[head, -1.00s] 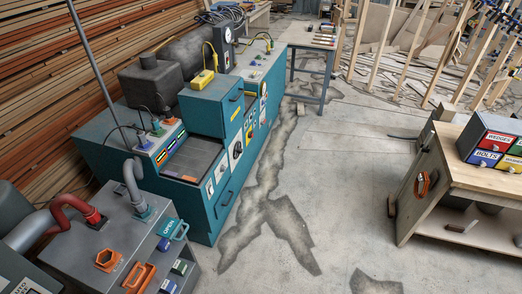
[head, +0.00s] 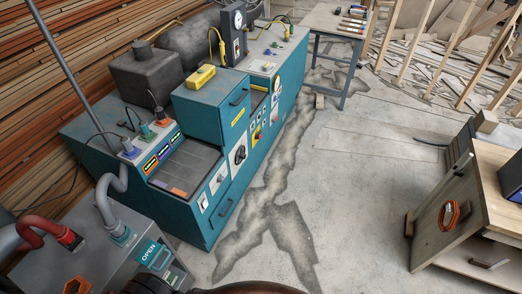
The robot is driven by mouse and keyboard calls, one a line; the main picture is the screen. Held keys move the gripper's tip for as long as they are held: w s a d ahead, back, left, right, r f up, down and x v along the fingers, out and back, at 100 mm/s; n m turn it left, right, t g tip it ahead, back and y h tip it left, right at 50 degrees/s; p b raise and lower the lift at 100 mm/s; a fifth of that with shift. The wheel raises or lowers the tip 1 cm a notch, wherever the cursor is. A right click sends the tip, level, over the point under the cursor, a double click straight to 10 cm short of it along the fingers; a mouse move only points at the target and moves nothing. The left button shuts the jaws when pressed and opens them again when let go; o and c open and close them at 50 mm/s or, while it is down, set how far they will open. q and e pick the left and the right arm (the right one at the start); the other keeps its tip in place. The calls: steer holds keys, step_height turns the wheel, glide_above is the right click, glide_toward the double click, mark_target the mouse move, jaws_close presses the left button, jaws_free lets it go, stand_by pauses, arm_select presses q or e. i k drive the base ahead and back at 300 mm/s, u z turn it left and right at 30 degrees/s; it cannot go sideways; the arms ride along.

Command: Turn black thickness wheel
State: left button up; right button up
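A black round wheel (head: 240,154) sits on a white plate on the front face of the teal machine (head: 207,112). It is small, and its exact turn position is hard to read. Neither gripper shows clearly. Dark curved shapes at the bottom edge seem to be parts of my own body, and nothing of mine touches the wheel.
A grey cabinet (head: 95,255) with hoses stands at the lower left. A wooden workbench (head: 440,235) with an orange coil stands at the right. A tool table (head: 335,20) is at the back. The cracked concrete floor between machine and workbench is open.

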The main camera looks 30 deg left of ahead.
mark_target(240, 154)
steer(key=u, duration=0.15)
steer(key=i, duration=0.7)
steer(key=u, duration=1.15)
steer(key=i, duration=0.65)
steer(key=u, duration=0.65)
